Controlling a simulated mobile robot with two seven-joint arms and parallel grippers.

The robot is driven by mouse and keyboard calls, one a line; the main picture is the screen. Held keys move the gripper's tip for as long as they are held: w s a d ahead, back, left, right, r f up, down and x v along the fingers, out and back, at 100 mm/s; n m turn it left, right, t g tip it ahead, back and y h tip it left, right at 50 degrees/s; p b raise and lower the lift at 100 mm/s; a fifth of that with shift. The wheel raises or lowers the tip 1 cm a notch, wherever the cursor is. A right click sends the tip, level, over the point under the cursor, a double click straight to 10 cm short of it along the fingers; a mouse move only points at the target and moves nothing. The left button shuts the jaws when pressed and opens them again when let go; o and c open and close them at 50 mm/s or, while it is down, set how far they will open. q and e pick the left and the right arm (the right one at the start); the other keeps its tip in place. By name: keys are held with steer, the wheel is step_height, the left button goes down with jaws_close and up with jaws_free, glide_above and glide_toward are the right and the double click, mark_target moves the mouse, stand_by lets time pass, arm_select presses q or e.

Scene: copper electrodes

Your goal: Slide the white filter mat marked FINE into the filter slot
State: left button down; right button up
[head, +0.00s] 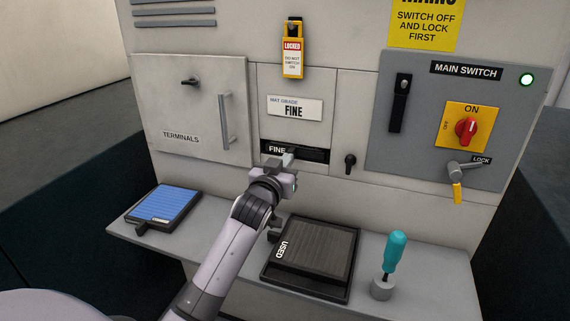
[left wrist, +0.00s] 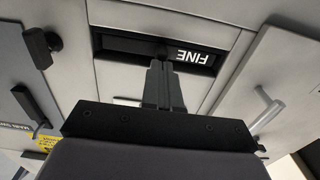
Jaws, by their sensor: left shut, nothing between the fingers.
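The filter slot (head: 320,156) is a dark horizontal opening in the cabinet front, below a plate reading MAT GRADE FINE. A dark front edge with white FINE lettering (head: 276,149) sits in the slot; it also shows upside down in the left wrist view (left wrist: 195,57). No white mat surface shows, so any mat body is hidden behind this edge. My left gripper (head: 287,157) is shut and empty, its fingertips at the middle of this edge. In the left wrist view its fingers (left wrist: 159,70) point at the slot; I cannot tell whether they touch.
A blue mat (head: 163,204) in a dark frame lies on the shelf at left. A grey mat marked USED (head: 315,247) lies mid-shelf. A teal-handled screwdriver (head: 395,252) stands at right. The TERMINALS door (head: 190,110) and main switch panel (head: 425,120) flank the slot.

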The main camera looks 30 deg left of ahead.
arm_select(q)
steer(key=p+v, duration=0.3)
steer(key=v, duration=0.3)
stand_by(0.4)
steer(key=shift+s, duration=0.1)
steer(key=v, duration=0.7)
steer(key=shift+b, duration=0.3)
steer(key=shift+f, duration=0.15)
